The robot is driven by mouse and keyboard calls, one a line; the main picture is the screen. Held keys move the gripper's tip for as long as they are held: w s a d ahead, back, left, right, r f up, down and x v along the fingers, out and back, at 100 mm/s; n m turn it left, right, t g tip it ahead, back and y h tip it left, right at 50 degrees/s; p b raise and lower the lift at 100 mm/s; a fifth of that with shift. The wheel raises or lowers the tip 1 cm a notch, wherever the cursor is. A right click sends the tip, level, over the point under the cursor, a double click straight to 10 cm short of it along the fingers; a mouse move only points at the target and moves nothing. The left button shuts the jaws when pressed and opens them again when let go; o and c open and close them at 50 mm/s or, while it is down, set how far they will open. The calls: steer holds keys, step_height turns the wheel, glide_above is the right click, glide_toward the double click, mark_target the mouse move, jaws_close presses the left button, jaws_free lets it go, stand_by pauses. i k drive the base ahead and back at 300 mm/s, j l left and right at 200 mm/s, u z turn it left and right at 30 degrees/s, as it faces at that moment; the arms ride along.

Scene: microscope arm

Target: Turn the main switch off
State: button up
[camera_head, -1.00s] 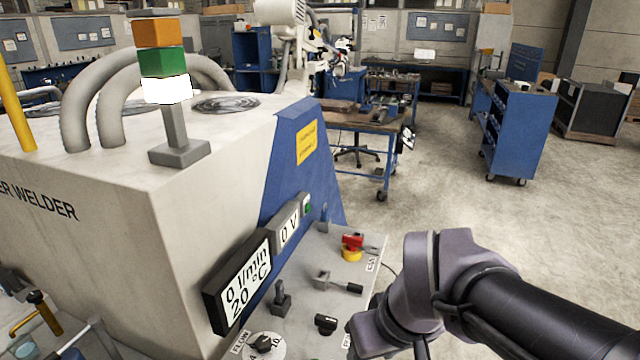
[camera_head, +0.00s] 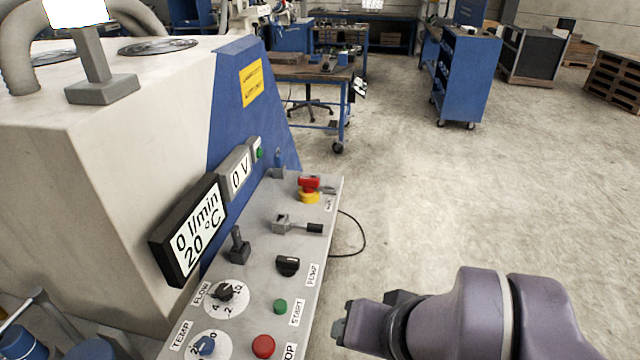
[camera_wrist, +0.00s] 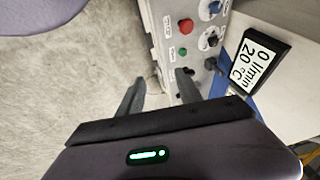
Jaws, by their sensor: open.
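The main switch (camera_head: 309,186) looks to be the red handle on a yellow round base at the far end of the sloping grey control panel (camera_head: 262,232). A small label beside it is too small to read. The switch is not clearly visible in the wrist view. My gripper (camera_head: 372,312) is to the right of the panel's near part, apart from the switch. In the wrist view my gripper (camera_wrist: 160,92) has its two fingers spread, with nothing between them, beside the panel edge.
The panel also bears a black pump knob (camera_head: 288,265), a green start button (camera_head: 280,306), a red button (camera_head: 263,346), a lever (camera_head: 297,226) and a flow dial (camera_head: 226,293). A dark cable (camera_head: 360,238) loops off its right edge. Bare floor (camera_head: 440,210) lies right.

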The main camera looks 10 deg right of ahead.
mark_target(310, 185)
steer(key=i+l, duration=0.35)
steer(key=i, duration=0.15)
steer(key=i+l, duration=0.3)
steer(key=i, duration=0.25)
